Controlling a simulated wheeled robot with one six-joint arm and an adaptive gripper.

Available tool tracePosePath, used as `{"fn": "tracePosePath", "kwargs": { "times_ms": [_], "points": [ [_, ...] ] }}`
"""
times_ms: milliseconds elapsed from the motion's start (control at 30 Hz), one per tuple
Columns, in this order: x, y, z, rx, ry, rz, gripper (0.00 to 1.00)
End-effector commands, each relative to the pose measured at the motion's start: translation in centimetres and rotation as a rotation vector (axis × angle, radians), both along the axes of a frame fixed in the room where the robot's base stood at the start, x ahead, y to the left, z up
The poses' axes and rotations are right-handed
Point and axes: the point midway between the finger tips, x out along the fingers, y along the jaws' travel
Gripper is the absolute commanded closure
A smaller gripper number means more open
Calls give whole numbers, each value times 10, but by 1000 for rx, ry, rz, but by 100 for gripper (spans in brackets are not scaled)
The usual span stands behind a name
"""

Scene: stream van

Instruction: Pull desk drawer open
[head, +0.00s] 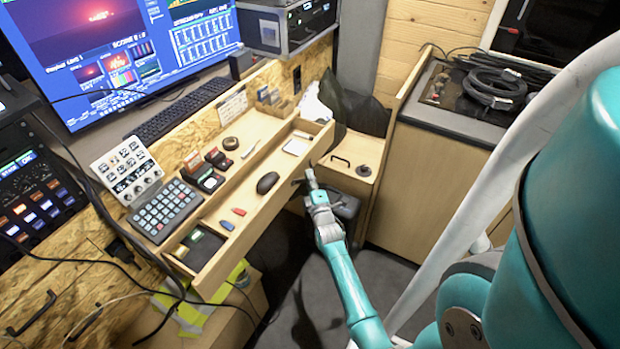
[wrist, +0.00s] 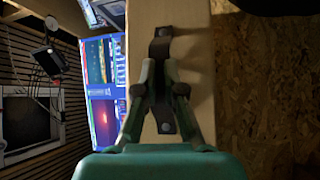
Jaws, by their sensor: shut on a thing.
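The desk drawer (head: 250,205) is a long, shallow pale-wood tray that stands out from the desk, its inside showing from above. It holds a dark mouse (head: 267,183), a red piece, a blue piece and a white pad. In the wrist view, a dark metal handle (wrist: 163,33) is fixed to the pale drawer front (wrist: 185,22). My gripper (head: 310,180) is at the outer side of the drawer front, toward its far end. In the wrist view my gripper (wrist: 160,88) is shut on the handle; its fingers hide the handle's middle.
The desk above carries a keypad (head: 166,210), a white button panel (head: 126,170), a keyboard (head: 180,110) and a large monitor (head: 130,50). A wooden cabinet (head: 420,180) stands right of the drawer's far end. Dark floor (head: 375,270) shows below my arm.

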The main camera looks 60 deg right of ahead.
Motion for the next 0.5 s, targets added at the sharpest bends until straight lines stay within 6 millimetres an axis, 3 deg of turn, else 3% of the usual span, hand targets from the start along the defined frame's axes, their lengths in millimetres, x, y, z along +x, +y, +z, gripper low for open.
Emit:
{"fn": "tracePosePath", "kwargs": {
  "times_ms": [100, 200, 233, 500],
  "points": [
    [0, 0, -1, 1, 1, 0, 100],
    [0, 0, -1, 1, 1, 0, 70],
    [0, 0, -1, 1, 1, 0, 67],
    [0, 0, -1, 1, 1, 0, 67]
  ]
}}
